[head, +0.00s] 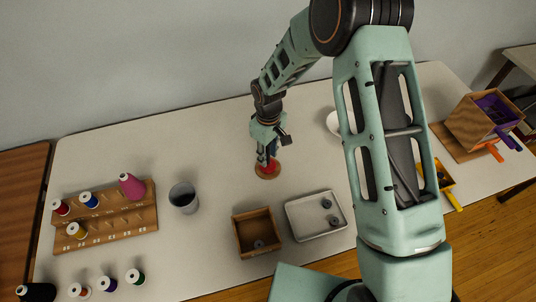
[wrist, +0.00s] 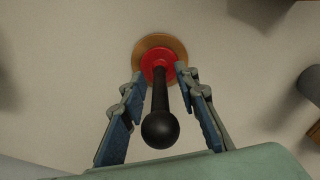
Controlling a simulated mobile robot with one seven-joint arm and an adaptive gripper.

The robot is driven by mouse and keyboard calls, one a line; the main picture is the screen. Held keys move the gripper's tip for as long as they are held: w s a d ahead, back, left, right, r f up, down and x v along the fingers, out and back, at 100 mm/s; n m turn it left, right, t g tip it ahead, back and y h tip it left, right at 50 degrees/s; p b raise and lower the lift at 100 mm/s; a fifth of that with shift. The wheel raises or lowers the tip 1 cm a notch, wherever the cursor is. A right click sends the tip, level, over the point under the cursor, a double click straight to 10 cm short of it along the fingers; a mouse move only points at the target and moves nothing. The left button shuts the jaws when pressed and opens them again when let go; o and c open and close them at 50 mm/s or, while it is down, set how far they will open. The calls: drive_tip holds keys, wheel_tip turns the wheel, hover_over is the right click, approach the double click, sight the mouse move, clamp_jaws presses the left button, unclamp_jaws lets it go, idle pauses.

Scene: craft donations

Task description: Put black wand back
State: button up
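The black wand is a dark rod with a ball end (wrist: 160,130). In the wrist view its ball is toward the camera and its far end meets a red ring (wrist: 153,64) on a round wooden base (wrist: 146,43). The base also shows on the table in the head view (head: 268,176); there the wand is mostly hidden by my gripper (head: 268,161). My gripper (wrist: 159,82) is open, pointing down, with one finger on each side of the rod. Gaps show between the fingers and the rod.
A grey cup (head: 184,197) and a wooden spool rack (head: 110,226) stand to the left. A wooden box (head: 236,236) and a pale tray (head: 298,235) are in front. A white plate (head: 333,122) is partly behind my arm. A wooden bin (head: 466,124) with purple things stands at right.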

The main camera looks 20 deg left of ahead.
wheel_tip(320, 180, up, 12)
drive_tip(key=shift+f+b, duration=0.2)
drive_tip(key=shift+b, duration=0.5)
